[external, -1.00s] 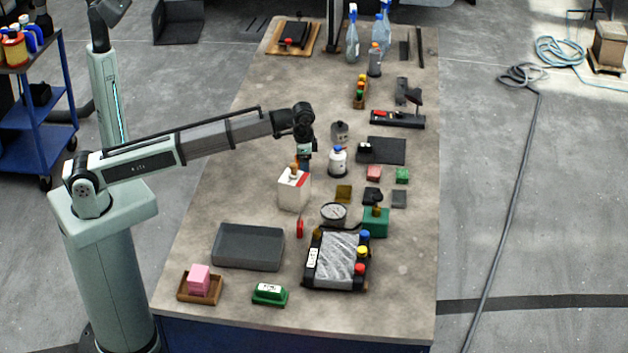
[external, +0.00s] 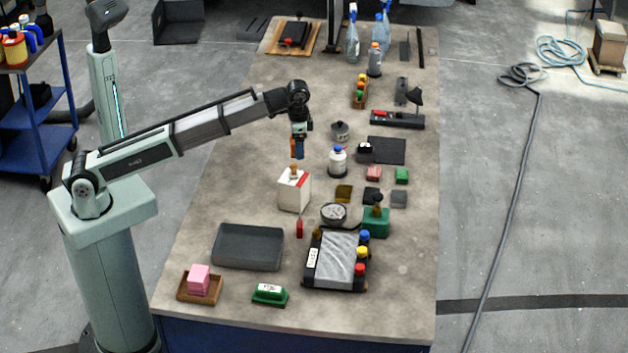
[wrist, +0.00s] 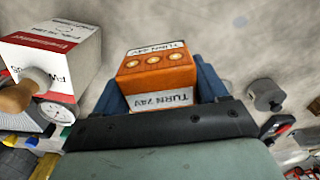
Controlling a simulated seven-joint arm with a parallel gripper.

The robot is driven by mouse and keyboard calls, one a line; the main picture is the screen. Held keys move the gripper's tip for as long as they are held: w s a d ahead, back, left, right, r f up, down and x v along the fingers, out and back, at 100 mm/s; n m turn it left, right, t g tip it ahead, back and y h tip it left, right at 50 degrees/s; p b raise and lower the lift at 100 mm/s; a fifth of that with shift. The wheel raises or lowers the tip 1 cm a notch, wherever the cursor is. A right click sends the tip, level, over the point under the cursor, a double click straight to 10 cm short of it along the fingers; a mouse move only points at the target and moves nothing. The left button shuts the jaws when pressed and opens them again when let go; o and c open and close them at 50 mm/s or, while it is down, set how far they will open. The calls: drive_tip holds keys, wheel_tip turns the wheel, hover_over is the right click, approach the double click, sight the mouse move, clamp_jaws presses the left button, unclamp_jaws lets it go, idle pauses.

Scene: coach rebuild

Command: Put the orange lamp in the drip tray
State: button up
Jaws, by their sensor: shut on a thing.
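The orange lamp (wrist: 155,72) is a small orange block with white labels reading "TURN 24V" and several round lights on one face. My gripper (external: 298,150) is shut on it, with the blue fingers on both sides of the lamp in the wrist view (wrist: 160,85). In the external view the lamp (external: 293,148) shows as a small orange patch at the fingers, above the table and behind the white box. The drip tray (external: 247,262) is likely the empty dark grey rectangular tray at the table's front left, well apart from the gripper.
A white box (external: 292,193) with a cork-coloured knob stands between my gripper and the tray. A white bottle with a blue cap (external: 338,162) stands right of the gripper. A pink block (external: 198,280) in a wooden tray and a green block (external: 269,294) lie in front of the grey tray.

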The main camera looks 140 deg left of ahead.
drive_tip(key=d+f, duration=0.2)
drive_tip(key=d, duration=0.7)
drive_tip(key=m, duration=0.2)
approach(250, 252)
drive_tip(key=shift+f, duration=3.2)
drive_tip(key=shift+f, duration=0.2)
drive_tip(key=o, duration=1.1)
drive_tip(key=shift+a+r, duration=0.1)
drive_tip(key=shift+r, duration=0.05)
wheel_tip(250, 252, up, 12)
